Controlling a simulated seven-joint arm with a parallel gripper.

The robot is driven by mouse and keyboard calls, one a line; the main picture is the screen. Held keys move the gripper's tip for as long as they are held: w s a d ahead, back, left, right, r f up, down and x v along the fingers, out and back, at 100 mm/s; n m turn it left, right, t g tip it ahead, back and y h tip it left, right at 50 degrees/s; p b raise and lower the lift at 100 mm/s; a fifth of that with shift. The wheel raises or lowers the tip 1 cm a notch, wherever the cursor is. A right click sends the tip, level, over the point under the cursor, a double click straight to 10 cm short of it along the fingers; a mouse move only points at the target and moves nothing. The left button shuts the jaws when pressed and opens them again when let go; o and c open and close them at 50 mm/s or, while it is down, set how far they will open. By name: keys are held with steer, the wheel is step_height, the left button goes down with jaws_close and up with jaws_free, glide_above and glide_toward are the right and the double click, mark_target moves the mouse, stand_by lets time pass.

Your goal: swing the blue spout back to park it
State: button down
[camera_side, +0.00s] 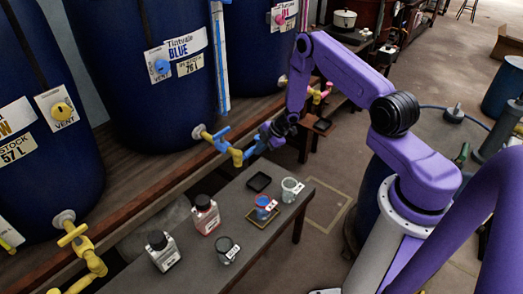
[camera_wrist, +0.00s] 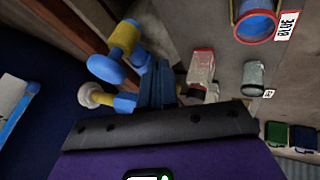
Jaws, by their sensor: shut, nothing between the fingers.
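The blue spout (camera_side: 236,153), with blue and yellow pipe parts, comes off the vat labelled Tinturale BLUE (camera_side: 150,65) in the side view. Its blue valve handle (camera_side: 220,139) sits above the pipe. In the wrist view the spout (camera_wrist: 125,40) is at the upper left, with its round blue handle (camera_wrist: 105,68) and pale wall flange (camera_wrist: 92,95). My gripper (camera_side: 262,143) is shut and empty, close beside the spout's outer end. Its narrow fingers (camera_wrist: 155,88) show in the wrist view just right of the spout. I cannot tell whether they touch it.
A cup with blue contents (camera_side: 265,207) stands on a yellow-edged mat. A yellow spout (camera_side: 85,260) is at lower left.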

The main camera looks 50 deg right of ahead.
steer(key=shift+w+d, duration=0.15)
steer(key=shift+w, duration=0.35)
steer(key=shift+s, duration=0.15)
